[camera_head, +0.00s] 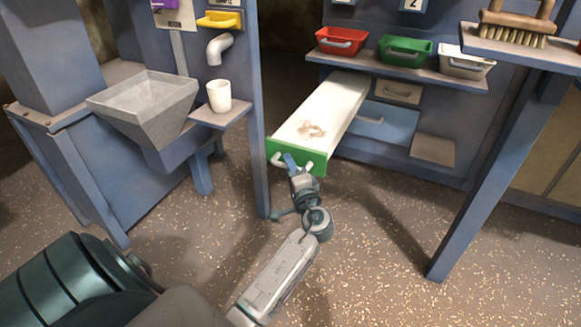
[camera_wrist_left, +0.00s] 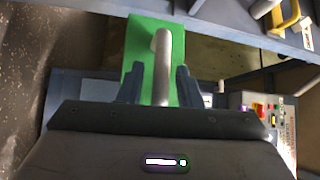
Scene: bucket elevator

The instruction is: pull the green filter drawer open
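The green filter drawer stands far out from the blue cabinet, with its green front (camera_head: 312,168) facing me and its long white inside (camera_head: 325,108) showing. A brownish patch lies on its floor. My left gripper (camera_head: 289,161) is at the drawer's front. In the left wrist view, the light bar handle (camera_wrist_left: 162,62) on the green front (camera_wrist_left: 140,50) lies between my two dark fingers, with green showing between each finger and the bar. The left gripper looks open around the handle. My right gripper is in neither view.
Red (camera_head: 341,41), green (camera_head: 405,51) and white (camera_head: 466,62) bins stand on a shelf above the drawer. A blue post (camera_head: 495,165) is at right. A hopper (camera_head: 145,100) and white cup (camera_head: 219,96) are at left. The speckled floor (camera_head: 390,260) ahead is clear.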

